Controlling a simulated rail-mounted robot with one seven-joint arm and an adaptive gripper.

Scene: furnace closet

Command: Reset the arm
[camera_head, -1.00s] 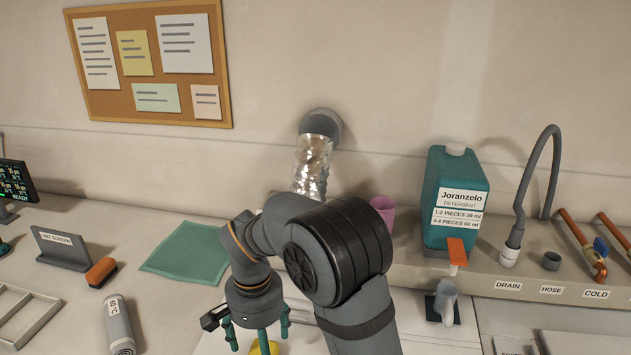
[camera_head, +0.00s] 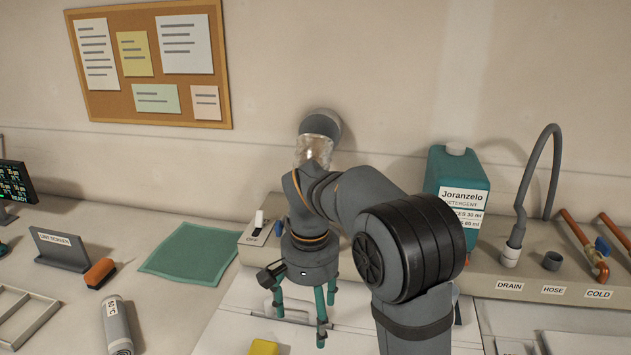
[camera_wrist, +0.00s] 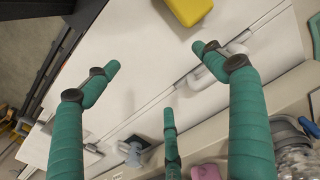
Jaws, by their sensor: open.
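My gripper (camera_head: 306,303) is in the middle of the head view, pointing down over the white surface, with its teal fingers spread. In the wrist view the open fingers (camera_wrist: 160,100) are apart with nothing between them. A yellow block (camera_head: 263,347) lies on the white surface in front of the gripper, apart from it; the wrist view shows it (camera_wrist: 190,10) at the top edge. My arm hides part of the back ledge and of the detergent bottle.
A teal detergent bottle (camera_head: 447,168) stands at the right on the back ledge. A switch box marked OFF (camera_head: 257,232) and a green cloth (camera_head: 187,254) are left of my arm. A silver duct (camera_head: 312,152) meets the wall behind. A grey cylinder (camera_head: 118,325) lies at the front left.

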